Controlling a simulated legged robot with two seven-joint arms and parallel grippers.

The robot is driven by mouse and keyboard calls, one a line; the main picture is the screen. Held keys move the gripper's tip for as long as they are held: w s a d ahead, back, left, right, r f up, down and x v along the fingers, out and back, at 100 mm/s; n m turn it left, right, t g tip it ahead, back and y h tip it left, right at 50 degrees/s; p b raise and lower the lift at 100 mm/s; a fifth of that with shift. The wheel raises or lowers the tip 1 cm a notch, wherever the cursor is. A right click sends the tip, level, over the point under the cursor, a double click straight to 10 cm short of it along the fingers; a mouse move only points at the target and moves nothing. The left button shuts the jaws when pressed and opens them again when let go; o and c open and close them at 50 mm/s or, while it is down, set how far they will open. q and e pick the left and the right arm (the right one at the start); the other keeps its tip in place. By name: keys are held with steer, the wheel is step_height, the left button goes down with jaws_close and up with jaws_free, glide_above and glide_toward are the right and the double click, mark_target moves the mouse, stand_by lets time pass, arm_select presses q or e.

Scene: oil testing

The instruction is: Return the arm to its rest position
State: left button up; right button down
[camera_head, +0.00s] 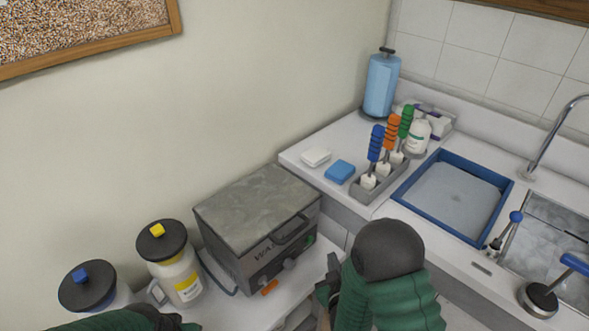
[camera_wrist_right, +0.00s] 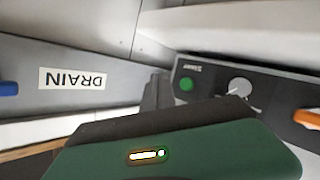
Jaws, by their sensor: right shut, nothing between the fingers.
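My right arm, green with a dark round cap, comes in at the bottom centre of the head view. Its gripper (camera_head: 331,286) is beside the front right corner of the grey fryer (camera_head: 257,220), shut and empty. In the right wrist view the dark fingers (camera_wrist_right: 155,92) are partly hidden behind my green arm housing. My left arm shows at the bottom left edge, green with a dark end (camera_head: 155,318); its fingers cannot be made out. The fryer's lid is down.
Two dark-lidded jars, one with a yellow knob (camera_head: 175,262) and one with a blue knob (camera_head: 88,287), stand left of the fryer. The right counter holds a rack (camera_head: 367,192) of coloured-handled tools, a blue-rimmed basin (camera_head: 405,186) and a sink. A DRAIN label (camera_wrist_right: 73,79) shows in the wrist view.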

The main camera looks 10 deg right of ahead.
steer(key=s+d+r+m+g+p, duration=0.1)
steer(key=s+r+g+p, duration=0.4)
steer(key=s, duration=0.5)
steer(key=s+d+r+m+g+y+p, duration=0.1)
steer(key=s+r+m+g+p, duration=0.2)
steer(key=s+r, duration=0.7)
steer(key=g+p, duration=0.2)
steer(key=g, duration=0.2)
steer(key=shift+d+r, duration=0.15)
steer(key=shift+d, duration=0.15)
steer(key=shift+w+a, duration=0.1)
steer(key=shift+a, duration=0.1)
